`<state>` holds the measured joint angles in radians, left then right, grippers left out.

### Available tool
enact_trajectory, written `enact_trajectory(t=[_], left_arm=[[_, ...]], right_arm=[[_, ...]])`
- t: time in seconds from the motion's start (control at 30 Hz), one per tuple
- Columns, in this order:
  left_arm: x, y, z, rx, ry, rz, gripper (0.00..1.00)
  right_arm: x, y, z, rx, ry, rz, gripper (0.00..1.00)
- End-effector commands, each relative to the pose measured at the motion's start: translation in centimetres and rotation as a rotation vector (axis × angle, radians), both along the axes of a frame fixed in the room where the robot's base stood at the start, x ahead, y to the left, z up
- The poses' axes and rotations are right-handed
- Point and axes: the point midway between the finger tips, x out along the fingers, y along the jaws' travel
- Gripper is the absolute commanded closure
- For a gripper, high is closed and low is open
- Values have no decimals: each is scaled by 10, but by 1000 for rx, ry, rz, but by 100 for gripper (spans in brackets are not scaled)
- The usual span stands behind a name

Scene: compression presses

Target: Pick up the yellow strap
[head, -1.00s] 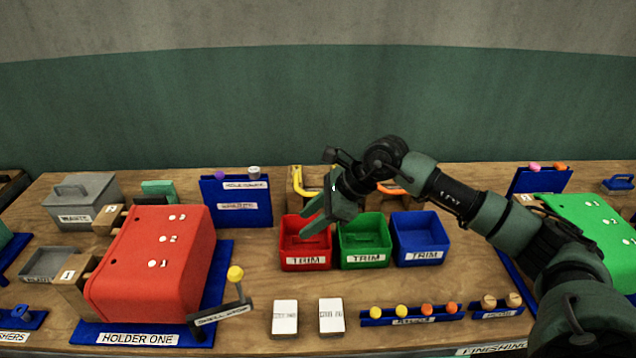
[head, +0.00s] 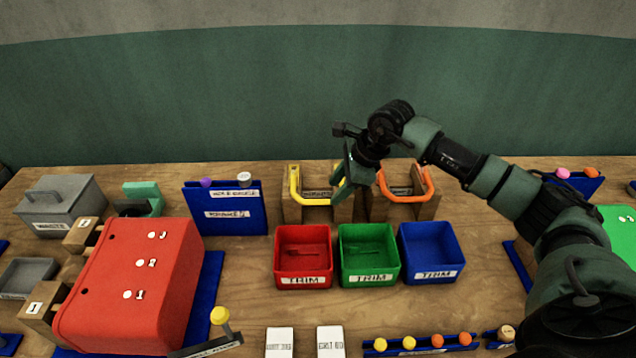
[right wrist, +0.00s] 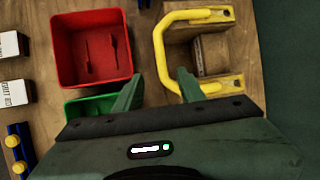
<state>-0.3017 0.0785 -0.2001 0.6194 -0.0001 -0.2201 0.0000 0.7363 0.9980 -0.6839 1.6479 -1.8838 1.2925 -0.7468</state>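The yellow strap (head: 294,188) is a bent U-shaped bar resting on a wooden stand (head: 291,210) behind the red bin. In the right wrist view the yellow strap (right wrist: 162,50) spans the wooden block at upper right. My right gripper (head: 340,190) is by the strap's right end, behind the green bin. In the right wrist view my right gripper (right wrist: 158,85) is open, its fingers apart with nothing between them; one fingertip is close to the strap's near end. Whether they touch I cannot tell. My left gripper is not in view.
An orange strap (head: 405,196) sits on a similar stand just right. Red (head: 303,281), green (head: 369,279) and blue (head: 432,276) bins stand in front. A blue panel (head: 225,222) stands left, near the red press (head: 125,290). The green wall is behind.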

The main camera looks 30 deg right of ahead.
Motion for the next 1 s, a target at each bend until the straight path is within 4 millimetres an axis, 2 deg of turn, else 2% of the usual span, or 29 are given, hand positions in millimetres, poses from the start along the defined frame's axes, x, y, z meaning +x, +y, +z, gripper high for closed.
enact_trajectory(t=[0.1,0.2,0.4,0.6,0.63,0.77,1.0], left_arm=[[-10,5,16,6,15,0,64],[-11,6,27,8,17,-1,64],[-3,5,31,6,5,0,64],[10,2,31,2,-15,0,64],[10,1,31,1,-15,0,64],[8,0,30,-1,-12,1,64],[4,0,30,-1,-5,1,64]], right_arm=[[6,4,-9,3,4,0,60],[13,8,-22,4,3,0,60],[20,11,-42,1,0,0,60],[20,11,-44,0,-2,1,60],[20,11,-44,0,-2,1,63],[20,11,-44,1,-1,0,99],[21,11,-43,1,-1,0,100]])
